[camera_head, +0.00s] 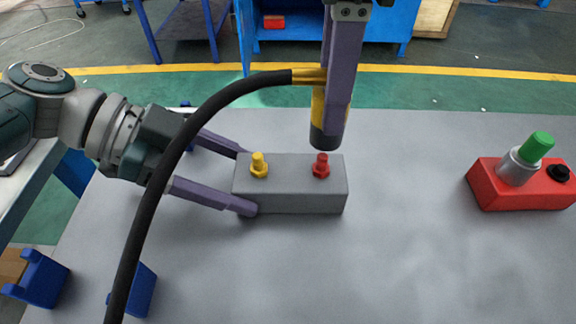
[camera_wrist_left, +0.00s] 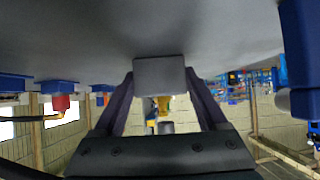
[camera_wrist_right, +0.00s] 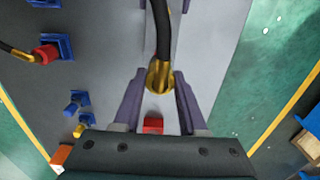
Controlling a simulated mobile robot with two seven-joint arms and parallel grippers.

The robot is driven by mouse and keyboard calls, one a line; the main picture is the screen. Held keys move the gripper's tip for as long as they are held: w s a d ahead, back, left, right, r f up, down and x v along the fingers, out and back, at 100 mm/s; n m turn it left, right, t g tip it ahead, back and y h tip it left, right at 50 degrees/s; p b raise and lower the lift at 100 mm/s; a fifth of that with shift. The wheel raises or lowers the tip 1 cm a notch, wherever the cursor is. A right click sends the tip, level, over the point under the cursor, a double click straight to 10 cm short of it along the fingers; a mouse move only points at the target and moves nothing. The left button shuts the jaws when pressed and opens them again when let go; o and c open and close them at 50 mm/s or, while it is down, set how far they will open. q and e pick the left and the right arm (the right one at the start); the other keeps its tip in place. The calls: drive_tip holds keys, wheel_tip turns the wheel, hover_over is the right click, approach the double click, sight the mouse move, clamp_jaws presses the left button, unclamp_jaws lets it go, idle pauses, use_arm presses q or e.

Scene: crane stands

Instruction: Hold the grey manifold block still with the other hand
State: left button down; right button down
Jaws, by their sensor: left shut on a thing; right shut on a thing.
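The grey manifold block (camera_head: 290,198) lies on the table with a yellow fitting (camera_head: 259,166) and a red fitting (camera_head: 321,167) upright on top. My left gripper (camera_head: 243,182) has one finger on each side of the block's left end and is shut on it; the left wrist view shows the block (camera_wrist_left: 160,75) between the fingers. My right gripper (camera_head: 328,120) is shut on a hose's yellow coupling with a dark end, held above the red fitting. Whether they touch, I cannot tell. The coupling (camera_wrist_right: 160,78) also shows in the right wrist view.
The black hose (camera_head: 160,180) arcs from the coupling down across my left arm. A red box (camera_head: 520,190) with a green-topped fitting stands at the right. Blue holders (camera_head: 40,280) sit at the lower left. The table in front of the block is clear.

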drive_tip(key=shift+r, duration=0.4)
use_arm(q)
unclamp_jaws()
drive_tip(key=v, duration=1.2)
use_arm(e)
drive_tip(key=shift+r+p, duration=1.15)
drive_tip(key=shift+r, duration=0.9)
use_arm(q)
wheel_tip(320, 180, up, 2)
drive_tip(key=shift+r, duration=0.15)
